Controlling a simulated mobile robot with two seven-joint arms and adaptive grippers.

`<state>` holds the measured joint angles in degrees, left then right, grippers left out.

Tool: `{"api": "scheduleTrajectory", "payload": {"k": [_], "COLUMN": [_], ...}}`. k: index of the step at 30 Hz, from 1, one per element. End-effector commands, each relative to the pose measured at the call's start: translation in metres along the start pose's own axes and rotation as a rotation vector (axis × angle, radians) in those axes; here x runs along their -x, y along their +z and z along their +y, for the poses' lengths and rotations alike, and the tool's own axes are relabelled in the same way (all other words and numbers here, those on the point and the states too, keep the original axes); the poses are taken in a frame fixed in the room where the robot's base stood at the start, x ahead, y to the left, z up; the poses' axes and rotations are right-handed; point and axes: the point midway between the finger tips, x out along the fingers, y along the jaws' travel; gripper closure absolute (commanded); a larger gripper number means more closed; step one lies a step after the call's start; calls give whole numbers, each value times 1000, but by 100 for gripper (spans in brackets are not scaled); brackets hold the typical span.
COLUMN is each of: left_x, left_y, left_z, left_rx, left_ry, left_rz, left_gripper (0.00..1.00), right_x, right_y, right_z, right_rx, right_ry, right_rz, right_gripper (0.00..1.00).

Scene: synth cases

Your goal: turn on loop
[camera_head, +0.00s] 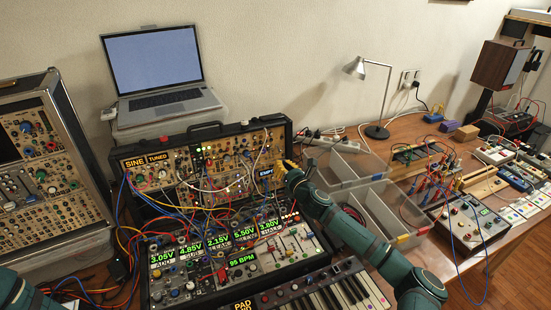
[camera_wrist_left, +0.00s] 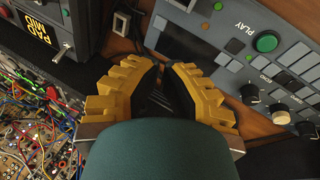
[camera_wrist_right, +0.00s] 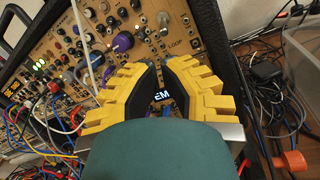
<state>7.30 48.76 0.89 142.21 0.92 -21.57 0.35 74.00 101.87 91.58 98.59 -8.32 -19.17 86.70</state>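The word LOOP (camera_wrist_right: 177,43) is printed on the tan modular synth panel, high in the right wrist view. A small silver control (camera_wrist_right: 163,19) stands just above it; its setting cannot be told. My right gripper (camera_wrist_right: 160,66) is shut and empty, its yellow fingertips just below the label in that view. Contact with the panel cannot be told. In the head view my right gripper (camera_head: 281,166) is at the right end of the synth case (camera_head: 208,132), by a small display. My left gripper (camera_wrist_left: 162,64) is shut and empty near a grey panel with a green PLAY button (camera_wrist_left: 266,42).
Patch cables (camera_head: 190,205) run across the synth case and the lower mixer with green readouts. A keyboard (camera_head: 335,290) lies in front. Clear plastic bins (camera_head: 345,165) stand right of the case, beneath my right arm. A laptop (camera_head: 160,75) stands behind.

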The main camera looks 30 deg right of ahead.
Motion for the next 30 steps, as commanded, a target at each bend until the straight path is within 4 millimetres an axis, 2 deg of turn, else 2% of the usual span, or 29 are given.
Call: {"api": "scheduleTrajectory", "payload": {"k": [3, 10, 25, 30], "left_x": [0, 0, 0, 6], "left_y": [0, 0, 0, -2], "left_z": [0, 0, 0, 2], "left_rx": [0, 0, 0, 1], "left_ry": [0, 0, 0, 0], "left_rz": [0, 0, 0, 2], "left_gripper": [100, 100, 100, 100], "right_x": [-21, -44, -49, -49], "right_y": [0, 0, 0, 4], "right_z": [1, 0, 0, -4], "right_rx": [3, 1, 1, 1], "right_ry": [0, 0, -1, -6], "right_rz": [0, 0, 1, 14], "right_gripper": [100, 100, 100, 100]}}
